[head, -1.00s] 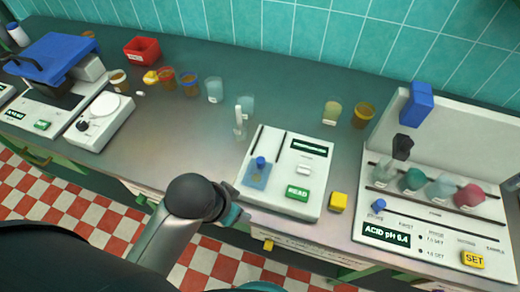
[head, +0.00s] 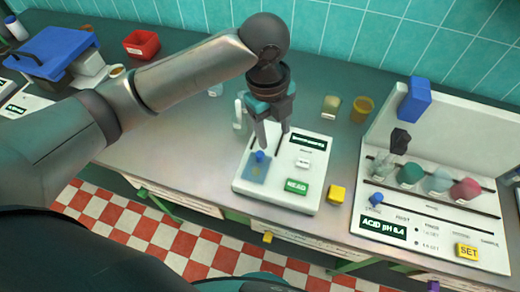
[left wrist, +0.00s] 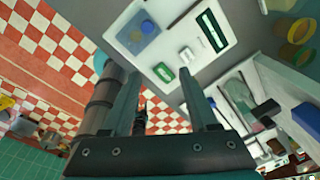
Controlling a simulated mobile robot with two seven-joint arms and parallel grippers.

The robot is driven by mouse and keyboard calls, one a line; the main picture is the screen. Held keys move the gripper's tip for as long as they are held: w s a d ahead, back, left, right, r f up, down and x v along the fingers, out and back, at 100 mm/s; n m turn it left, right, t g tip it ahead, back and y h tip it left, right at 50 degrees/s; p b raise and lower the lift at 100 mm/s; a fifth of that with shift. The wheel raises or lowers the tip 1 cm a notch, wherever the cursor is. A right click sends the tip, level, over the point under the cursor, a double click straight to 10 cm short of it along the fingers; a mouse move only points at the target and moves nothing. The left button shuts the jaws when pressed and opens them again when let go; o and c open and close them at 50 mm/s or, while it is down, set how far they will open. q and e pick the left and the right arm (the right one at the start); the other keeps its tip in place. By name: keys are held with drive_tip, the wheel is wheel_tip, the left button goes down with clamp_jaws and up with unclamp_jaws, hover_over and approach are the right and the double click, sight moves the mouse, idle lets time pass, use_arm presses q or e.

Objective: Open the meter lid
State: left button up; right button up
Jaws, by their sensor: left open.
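The white meter (head: 312,163) stands on the bench in the middle, with a green READ button (head: 297,187) on its front. A flat bluish lid (head: 251,176) with a blue knob (head: 260,156) lies on its left part. My left gripper (head: 273,138) is open and empty, pointing down over the meter's left part, close to the knob. I cannot tell whether it touches. My right gripper is not in view.
A yellow block (head: 337,194) stands just right of the meter. A clear vial (head: 239,114) stands behind its left corner. Cups (head: 362,109) stand further back. A white pH station (head: 435,215) with several flasks fills the right. Bench on the left is partly hidden by my arm.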

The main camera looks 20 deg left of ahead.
sight(260, 154)
use_arm(q)
drive_tip(key=w+a+r+m+y, duration=0.1)
drive_tip(key=w+a+r+m, duration=0.1)
drive_tip(key=a+r, duration=0.15)
wheel_tip(260, 154, down, 16)
drive_tip(key=shift+f+b, duration=0.1)
drive_tip(key=shift+b, duration=0.75)
clamp_jaws()
idle(1.0)
